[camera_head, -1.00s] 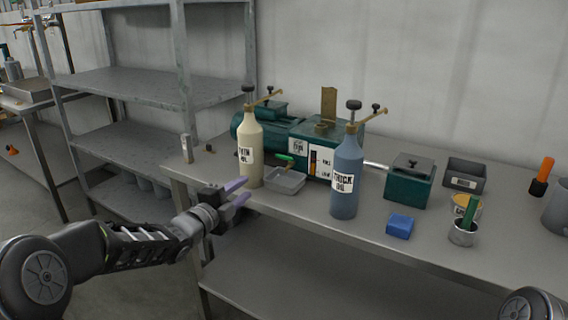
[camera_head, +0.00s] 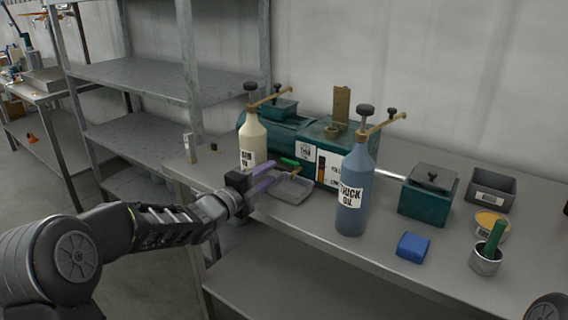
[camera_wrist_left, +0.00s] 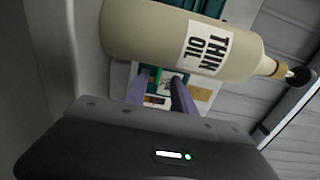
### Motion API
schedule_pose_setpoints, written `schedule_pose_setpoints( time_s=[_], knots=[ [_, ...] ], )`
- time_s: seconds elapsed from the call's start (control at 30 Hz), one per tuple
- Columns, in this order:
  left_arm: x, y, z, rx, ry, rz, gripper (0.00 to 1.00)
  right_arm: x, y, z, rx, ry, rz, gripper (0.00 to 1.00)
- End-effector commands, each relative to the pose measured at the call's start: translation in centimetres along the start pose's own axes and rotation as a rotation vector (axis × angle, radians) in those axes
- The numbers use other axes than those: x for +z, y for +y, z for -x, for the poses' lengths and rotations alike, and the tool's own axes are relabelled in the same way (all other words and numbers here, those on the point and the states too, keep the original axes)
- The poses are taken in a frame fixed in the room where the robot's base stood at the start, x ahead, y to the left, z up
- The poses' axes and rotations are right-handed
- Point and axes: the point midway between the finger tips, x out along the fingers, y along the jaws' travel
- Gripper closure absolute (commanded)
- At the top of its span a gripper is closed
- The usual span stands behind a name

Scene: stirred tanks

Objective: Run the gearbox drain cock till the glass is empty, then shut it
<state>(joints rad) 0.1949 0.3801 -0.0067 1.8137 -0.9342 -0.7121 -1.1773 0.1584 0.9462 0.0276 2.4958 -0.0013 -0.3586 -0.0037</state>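The green gearbox (camera_head: 345,142) stands at the back of the bench. Its green-handled drain cock (camera_head: 290,162) sticks out low at the front left, over a grey drip tray (camera_head: 292,190). A narrow sight glass (camera_head: 322,166) is on the gearbox front; its level is too small to read. My left gripper (camera_head: 268,179) is open and empty, its purple fingers just short of the cock, beside the cream thin oil bottle (camera_head: 253,140). In the left wrist view the green handle (camera_wrist_left: 157,76) shows between the fingertips. My right gripper is out of frame.
The blue thick oil bottle (camera_head: 356,190) stands right of the tray. A blue block (camera_head: 412,246), a green lidded box (camera_head: 428,195), a grey bin (camera_head: 490,188) and a metal cup (camera_head: 486,262) are farther right. A metal shelf (camera_head: 150,75) is at left.

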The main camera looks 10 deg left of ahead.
Motion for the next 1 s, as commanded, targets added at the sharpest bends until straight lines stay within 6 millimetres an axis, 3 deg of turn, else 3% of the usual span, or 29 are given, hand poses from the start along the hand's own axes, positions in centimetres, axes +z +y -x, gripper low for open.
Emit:
schedule_pose_setpoints(
  time_s=[0.5, 0.87, 1.0],
  knots=[
    [-0.1, -0.1, -6.8, -0.001, 0.002, 0.000, 0.69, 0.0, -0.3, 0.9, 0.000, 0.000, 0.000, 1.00],
    [0.0, 0.0, -7.4, -0.001, 0.000, 0.000, 0.69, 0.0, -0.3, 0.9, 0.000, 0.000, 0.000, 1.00],
    [0.0, -0.1, -7.4, -0.001, 0.000, 0.000, 0.81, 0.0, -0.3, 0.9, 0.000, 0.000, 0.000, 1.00]
  ],
)
